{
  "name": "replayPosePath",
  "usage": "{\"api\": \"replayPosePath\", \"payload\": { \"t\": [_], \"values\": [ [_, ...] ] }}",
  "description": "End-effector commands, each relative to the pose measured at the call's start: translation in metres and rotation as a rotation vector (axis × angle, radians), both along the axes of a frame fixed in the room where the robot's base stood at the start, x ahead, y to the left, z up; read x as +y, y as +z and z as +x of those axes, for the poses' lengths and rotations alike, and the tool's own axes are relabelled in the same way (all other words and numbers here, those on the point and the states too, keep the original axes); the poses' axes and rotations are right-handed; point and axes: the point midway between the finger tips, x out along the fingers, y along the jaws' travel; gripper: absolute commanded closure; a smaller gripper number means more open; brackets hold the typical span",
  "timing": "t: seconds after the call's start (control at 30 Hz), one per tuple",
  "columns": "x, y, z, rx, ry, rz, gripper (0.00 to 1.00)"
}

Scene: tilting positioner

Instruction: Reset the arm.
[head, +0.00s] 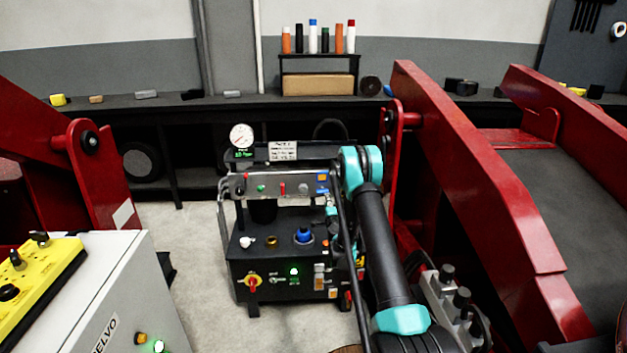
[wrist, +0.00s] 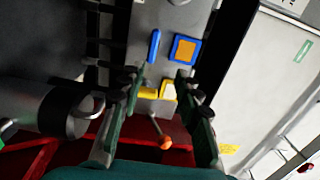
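My arm (head: 378,240), dark with teal joints, reaches up from the lower right in the head view. It bends at a teal elbow (head: 361,168) in front of the black control unit. My gripper (wrist: 160,86) shows in the wrist view with its two dark green fingers spread apart and nothing between them. Beyond the fingertips is a grey panel with a blue bar (wrist: 154,46), a blue-framed orange square (wrist: 185,49) and yellow parts (wrist: 148,93). An orange-tipped lever (wrist: 165,142) shows between the fingers. In the head view the gripper is mostly hidden by the arm.
The black control unit (head: 262,255) with a gauge (head: 241,136) stands on the pale floor. Red steel frames (head: 465,170) rise close on the right, and another (head: 85,165) on the left. A grey cabinet (head: 130,290) with a yellow control box (head: 38,275) is front left.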

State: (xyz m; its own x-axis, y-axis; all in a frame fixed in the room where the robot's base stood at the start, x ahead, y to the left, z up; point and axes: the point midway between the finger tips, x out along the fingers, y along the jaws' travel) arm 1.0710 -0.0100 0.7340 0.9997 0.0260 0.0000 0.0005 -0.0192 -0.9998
Motion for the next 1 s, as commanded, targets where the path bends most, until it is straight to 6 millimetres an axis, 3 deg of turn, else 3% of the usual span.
{"api": "replayPosePath", "payload": {
  "t": [0.27, 0.5, 0.73, 1.0],
  "values": [
    [0.033, 0.086, -0.029, 0.017, 0.16, -0.214, 0.66],
    [0.059, 0.141, -0.079, 0.067, 0.312, -0.423, 0.66],
    [0.073, 0.17, -0.145, 0.148, 0.45, -0.616, 0.66],
    [0.073, 0.177, -0.241, 0.283, 0.599, -0.833, 0.66]
  ]
}}
